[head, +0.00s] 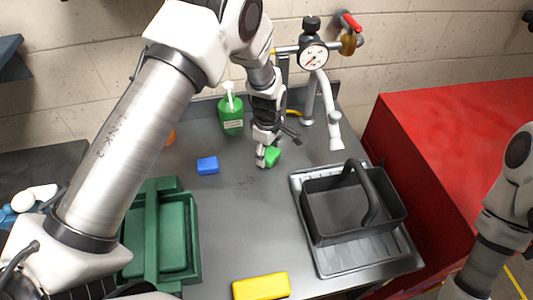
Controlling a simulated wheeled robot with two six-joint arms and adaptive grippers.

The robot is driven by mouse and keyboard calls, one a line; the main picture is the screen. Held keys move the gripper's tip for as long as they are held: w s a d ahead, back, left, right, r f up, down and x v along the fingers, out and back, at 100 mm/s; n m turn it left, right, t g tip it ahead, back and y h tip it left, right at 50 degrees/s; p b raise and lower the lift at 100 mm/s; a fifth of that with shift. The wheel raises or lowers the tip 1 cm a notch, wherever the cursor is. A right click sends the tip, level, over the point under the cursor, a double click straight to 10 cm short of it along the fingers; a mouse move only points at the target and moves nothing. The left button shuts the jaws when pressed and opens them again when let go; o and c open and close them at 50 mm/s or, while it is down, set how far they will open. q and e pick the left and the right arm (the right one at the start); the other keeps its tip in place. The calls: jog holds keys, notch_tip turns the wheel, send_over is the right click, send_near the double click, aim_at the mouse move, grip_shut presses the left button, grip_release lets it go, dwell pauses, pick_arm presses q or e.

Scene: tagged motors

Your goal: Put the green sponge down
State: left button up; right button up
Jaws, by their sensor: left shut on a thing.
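The green sponge (272,157) is at the middle of the grey table, at the fingertips of my left gripper (266,157). The left gripper points down and is shut on the sponge. The sponge is partly covered by the fingers. I cannot tell whether its underside touches the table. My right arm shows at the right edge, but its gripper is not in view.
A blue block (207,165) lies left of the sponge. A green soap bottle (231,112) stands behind. A black basket (330,205) sits on a grey tray (337,270). A green caddy (194,235) and a yellow block (261,286) are nearer. The table's middle is clear.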

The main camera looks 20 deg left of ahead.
aim_at(268, 150)
pick_arm(q)
jog(key=shift+w+a+f, duration=0.1)
jog(key=shift+w, duration=0.1)
jog(key=o, duration=1.3)
jog(key=shift+w+f, duration=0.2)
jog(key=shift+w, duration=0.05)
jog(key=shift+o, duration=0.2)
jog(key=shift+s+r, duration=0.2)
jog(key=shift+s, duration=0.05)
jog(key=shift+r, duration=0.1)
jog(key=shift+w+r, duration=0.15)
jog(key=shift+r, duration=0.1)
notch_tip(268, 150, up, 11)
jog(key=b, duration=0.3)
jog(key=shift+r, duration=0.15)
pick_arm(e)
jog(key=f, duration=0.3)
jog(key=shift+w, duration=0.3)
